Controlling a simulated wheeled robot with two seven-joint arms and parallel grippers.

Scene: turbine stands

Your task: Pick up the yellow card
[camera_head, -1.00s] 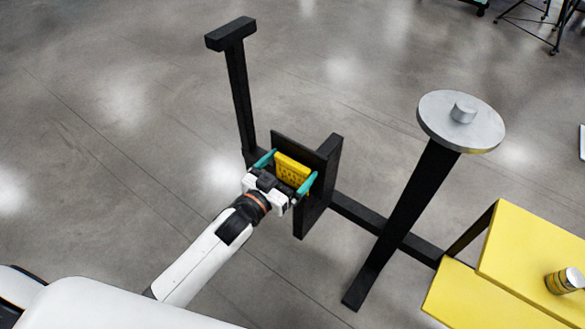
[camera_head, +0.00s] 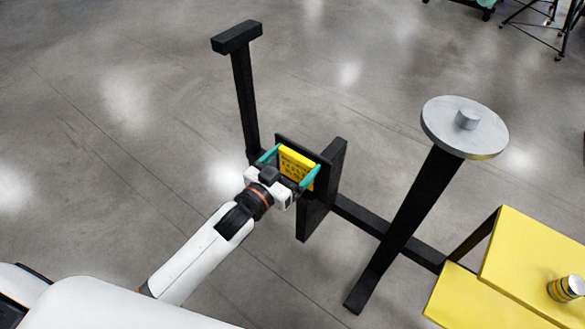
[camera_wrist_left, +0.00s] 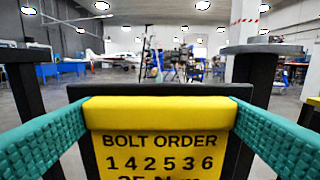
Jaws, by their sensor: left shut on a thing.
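The yellow card (camera_head: 297,168) is at the black holder (camera_head: 315,190) on the stand, in front of its upright back plate. In the left wrist view the card (camera_wrist_left: 160,145) shows the printed words "BOLT ORDER" and a row of numbers. My left gripper (camera_head: 289,168) has its two teal fingers at the card's two side edges and is shut on it. In the left wrist view the fingers touch the card's left and right ends. The card's lower part is cut off there. My right gripper is not in view.
A black T-topped post (camera_head: 241,90) rises behind the gripper. To the right a leaning black post carries a grey round plate (camera_head: 464,127). A yellow table (camera_head: 530,255) with a small can (camera_head: 566,286) stands at the lower right. Open floor lies on the left.

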